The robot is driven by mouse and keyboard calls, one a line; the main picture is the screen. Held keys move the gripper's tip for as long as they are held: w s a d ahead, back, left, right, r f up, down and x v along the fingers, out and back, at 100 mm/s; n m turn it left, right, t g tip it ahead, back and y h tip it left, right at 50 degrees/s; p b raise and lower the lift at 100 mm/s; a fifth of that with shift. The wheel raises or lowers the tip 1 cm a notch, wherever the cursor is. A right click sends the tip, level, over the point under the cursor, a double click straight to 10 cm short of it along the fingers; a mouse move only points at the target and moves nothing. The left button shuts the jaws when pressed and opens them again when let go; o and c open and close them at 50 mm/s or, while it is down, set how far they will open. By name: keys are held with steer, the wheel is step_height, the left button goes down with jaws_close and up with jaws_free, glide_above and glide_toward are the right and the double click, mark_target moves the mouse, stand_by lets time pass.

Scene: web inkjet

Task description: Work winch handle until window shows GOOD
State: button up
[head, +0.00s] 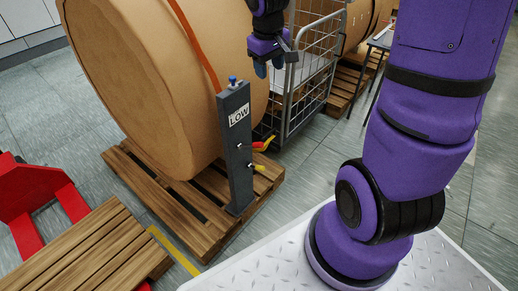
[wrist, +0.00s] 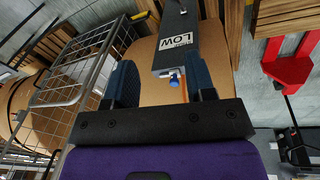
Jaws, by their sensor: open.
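A dark grey post (head: 237,160) stands upright on the pallet in front of a large brown roll (head: 150,80). Its window (head: 239,115) reads LOW; the wrist view shows it upside down (wrist: 179,41). Two small levers stick out from the post's right side: an upper one with a red and yellow grip (head: 264,143) and a lower one with a yellow tip (head: 260,168). Which is the winch handle I cannot tell. A blue knob (head: 232,80) tops the post. My gripper (head: 269,67) is open and empty, above and right of the post, clear of both levers.
An orange strap (head: 198,45) runs over the roll to the post. A wire cage cart (head: 310,80) stands close at the right. A red pallet truck (head: 35,195) and a wooden pallet (head: 75,250) lie at left. Grey floor is free at the far left.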

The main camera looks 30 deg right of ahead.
steer(key=w+d+f+g+y, duration=0.1)
steer(key=w+f, duration=0.2)
steer(key=f, duration=0.4)
steer(key=w+d+f+y, duration=0.1)
steer(key=w+d+f, duration=0.1)
steer(key=f, duration=0.4)
steer(key=y, duration=0.2)
glide_above(249, 146)
steer(key=s+d, duration=0.4)
steer(key=d+f+x, duration=0.1)
steer(key=d+x, duration=0.2)
steer(key=x, duration=1)
steer(key=shift+n+g, duration=0.3)
steer(key=shift+n, duration=0.1)
steer(key=x, duration=1.1)
steer(key=shift+s+f, duration=0.15)
steer(key=shift+s, duration=0.1)
jaws_close()
